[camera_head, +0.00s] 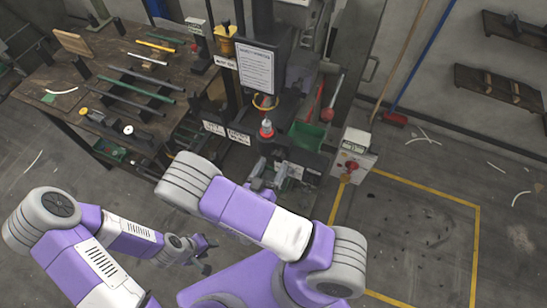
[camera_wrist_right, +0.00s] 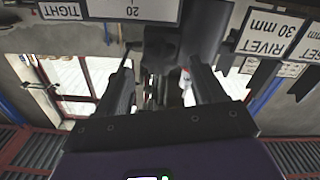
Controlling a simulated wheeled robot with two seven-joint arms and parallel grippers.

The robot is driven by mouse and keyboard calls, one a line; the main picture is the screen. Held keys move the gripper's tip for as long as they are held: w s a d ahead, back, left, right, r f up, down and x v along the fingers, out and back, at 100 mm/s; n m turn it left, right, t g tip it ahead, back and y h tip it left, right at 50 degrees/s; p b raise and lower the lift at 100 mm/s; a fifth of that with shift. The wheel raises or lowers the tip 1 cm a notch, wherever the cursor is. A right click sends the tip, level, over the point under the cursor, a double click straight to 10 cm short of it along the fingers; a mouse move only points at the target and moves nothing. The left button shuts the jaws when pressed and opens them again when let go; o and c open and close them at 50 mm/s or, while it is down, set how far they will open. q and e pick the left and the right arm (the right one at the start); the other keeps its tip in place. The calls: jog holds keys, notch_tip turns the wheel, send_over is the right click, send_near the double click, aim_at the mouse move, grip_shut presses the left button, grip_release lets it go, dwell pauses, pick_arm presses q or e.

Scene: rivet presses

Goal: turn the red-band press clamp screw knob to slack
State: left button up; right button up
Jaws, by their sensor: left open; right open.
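My right gripper (camera_wrist_right: 162,88) is open in the right wrist view. Dark press parts (camera_wrist_right: 160,45) lie between and just beyond its fingertips; I cannot tell whether one is the clamp screw knob or whether a finger touches it. An upside-down TIGHT label (camera_wrist_right: 60,10) is above the left finger. In the head view my right forearm hides some of the press front. My left gripper (camera_head: 208,254) is open and empty, low and away from the press.
A workbench (camera_head: 60,75) with several rods is at the left. A white box with a red button (camera_head: 352,163) stands right of the press.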

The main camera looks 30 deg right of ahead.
aim_at(278, 156)
jog(key=shift+x, duration=1.3)
pick_arm(q)
jog(key=shift+w, duration=0.5)
pick_arm(e)
jog(key=c, duration=1.1)
pick_arm(q)
jog(key=shift+r, duration=0.1)
pick_arm(e)
jog(key=shift+o, duration=0.2)
